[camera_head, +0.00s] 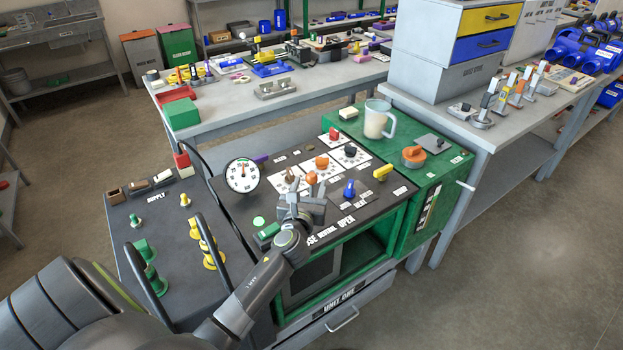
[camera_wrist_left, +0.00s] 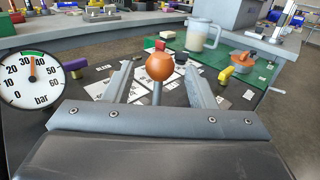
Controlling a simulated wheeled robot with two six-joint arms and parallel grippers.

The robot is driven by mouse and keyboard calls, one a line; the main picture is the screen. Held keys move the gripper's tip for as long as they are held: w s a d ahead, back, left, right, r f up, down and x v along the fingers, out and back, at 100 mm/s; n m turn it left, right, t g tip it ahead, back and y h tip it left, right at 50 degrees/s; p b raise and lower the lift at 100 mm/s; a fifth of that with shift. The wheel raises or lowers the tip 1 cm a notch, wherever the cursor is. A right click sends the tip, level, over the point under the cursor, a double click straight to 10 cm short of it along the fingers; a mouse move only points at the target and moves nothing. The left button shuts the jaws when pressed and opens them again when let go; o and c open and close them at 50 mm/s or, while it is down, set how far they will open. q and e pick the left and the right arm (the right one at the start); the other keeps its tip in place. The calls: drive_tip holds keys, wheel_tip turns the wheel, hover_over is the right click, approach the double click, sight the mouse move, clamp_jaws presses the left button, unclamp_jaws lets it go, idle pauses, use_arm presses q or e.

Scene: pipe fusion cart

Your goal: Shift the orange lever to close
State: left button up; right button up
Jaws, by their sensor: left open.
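The orange lever has a round orange knob (camera_wrist_left: 160,67) on a grey shaft. In the left wrist view it stands upright between the two fingers of my left gripper (camera_wrist_left: 160,84), with gaps on both sides. In the head view the orange knob (camera_head: 311,178) shows just beyond my left gripper (camera_head: 305,200), which hides the shaft and its base. The left gripper is open. The labels NEUTRAL and OPEN (camera_head: 345,222) run along the panel's front edge; my arm partly covers the CLOSE label to their left. My right gripper is not in view.
The dark panel (camera_head: 232,205) carries a round gauge (camera_head: 242,175), a blue knob (camera_head: 349,189), a yellow handle (camera_head: 383,172) and other knobs close to the lever. A clear jug (camera_head: 375,122) and an orange-handled part (camera_head: 414,155) stand on the green top to the right.

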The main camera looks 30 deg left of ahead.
sight(310, 184)
use_arm(q)
drive_tip(key=shift+x, duration=1.75)
drive_tip(key=shift+f, duration=0.1)
clamp_jaws()
